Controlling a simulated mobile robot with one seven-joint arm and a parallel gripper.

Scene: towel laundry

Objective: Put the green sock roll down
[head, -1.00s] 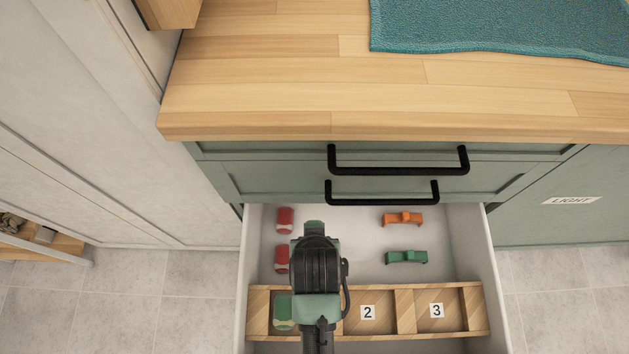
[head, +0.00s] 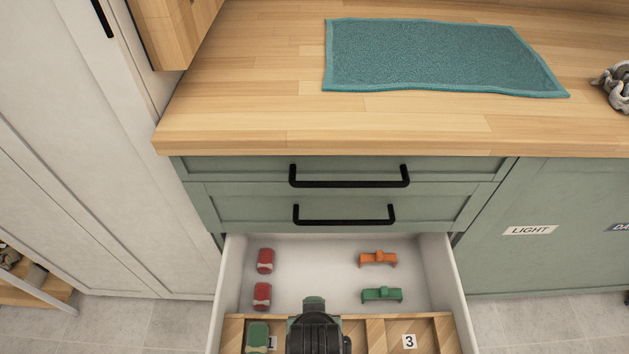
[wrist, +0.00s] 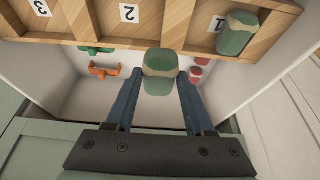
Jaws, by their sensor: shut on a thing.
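A green sock roll with a paler band (wrist: 160,72) is between the fingers of my gripper (wrist: 160,92), which is shut on it. In the head view the held roll (head: 314,303) shows just past the dark wrist, which hides the fingers and part of the tray. It appears above the open drawer, near the back edge of the wooden divider tray (head: 375,338). Its exact height is unclear. A second green sock roll (head: 257,336) lies in compartment 1, and shows in the wrist view (wrist: 237,33). Compartment 2 (wrist: 143,14) and compartment 3 look empty in the wrist view.
Behind the tray, the white drawer holds two red rolls (head: 265,260), an orange piece (head: 378,258) and a green piece (head: 382,294). Bare drawer floor lies between them. Drawer walls stand either side. Drawer handles (head: 344,220) stick out above. A teal towel (head: 430,58) lies on the counter.

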